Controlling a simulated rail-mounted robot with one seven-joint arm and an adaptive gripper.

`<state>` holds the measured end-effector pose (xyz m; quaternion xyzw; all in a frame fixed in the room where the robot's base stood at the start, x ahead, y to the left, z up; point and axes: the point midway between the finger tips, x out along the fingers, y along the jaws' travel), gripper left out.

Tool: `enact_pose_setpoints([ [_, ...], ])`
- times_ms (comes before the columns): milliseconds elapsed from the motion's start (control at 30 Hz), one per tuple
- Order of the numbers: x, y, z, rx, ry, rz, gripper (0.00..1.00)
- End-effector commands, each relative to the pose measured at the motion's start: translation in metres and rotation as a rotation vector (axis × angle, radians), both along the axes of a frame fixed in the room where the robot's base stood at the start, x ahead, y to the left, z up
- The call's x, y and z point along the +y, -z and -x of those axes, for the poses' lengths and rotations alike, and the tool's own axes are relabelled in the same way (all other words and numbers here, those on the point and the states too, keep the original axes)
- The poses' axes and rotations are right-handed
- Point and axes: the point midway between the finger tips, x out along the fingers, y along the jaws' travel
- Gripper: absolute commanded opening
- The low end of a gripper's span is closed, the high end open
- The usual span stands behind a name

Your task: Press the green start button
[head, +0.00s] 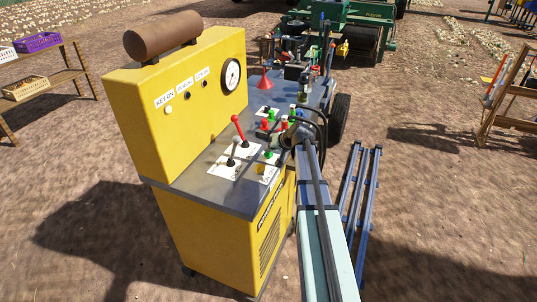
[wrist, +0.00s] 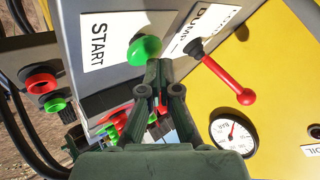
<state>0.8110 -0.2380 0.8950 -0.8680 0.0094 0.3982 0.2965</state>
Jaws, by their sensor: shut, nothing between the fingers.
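The green start button (wrist: 146,49) is a round green knob beside the white START label (wrist: 104,38) on the grey console top. My gripper (wrist: 157,66) is shut and empty, with its fingertips close to the edge of the green button in the wrist view. I cannot tell whether they touch it. In the head view my gripper (head: 286,138) is over the right edge of the console, and a green knob (head: 268,154) shows just to its left.
A red-knobbed lever (head: 240,131) and a black lever (head: 232,152) stand left of my gripper. The yellow panel (head: 190,80) with a gauge (head: 231,75) rises behind them. Red and green connectors (wrist: 45,85) and black hoses lie near my gripper.

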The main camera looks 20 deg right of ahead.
Motion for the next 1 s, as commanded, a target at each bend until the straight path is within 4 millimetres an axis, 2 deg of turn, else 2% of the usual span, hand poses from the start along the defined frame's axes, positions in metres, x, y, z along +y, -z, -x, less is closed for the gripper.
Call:
enact_pose_setpoints([
  [1000,0.0002,0.0093,0.0002,0.001,-0.001,0.0,0.0],
])
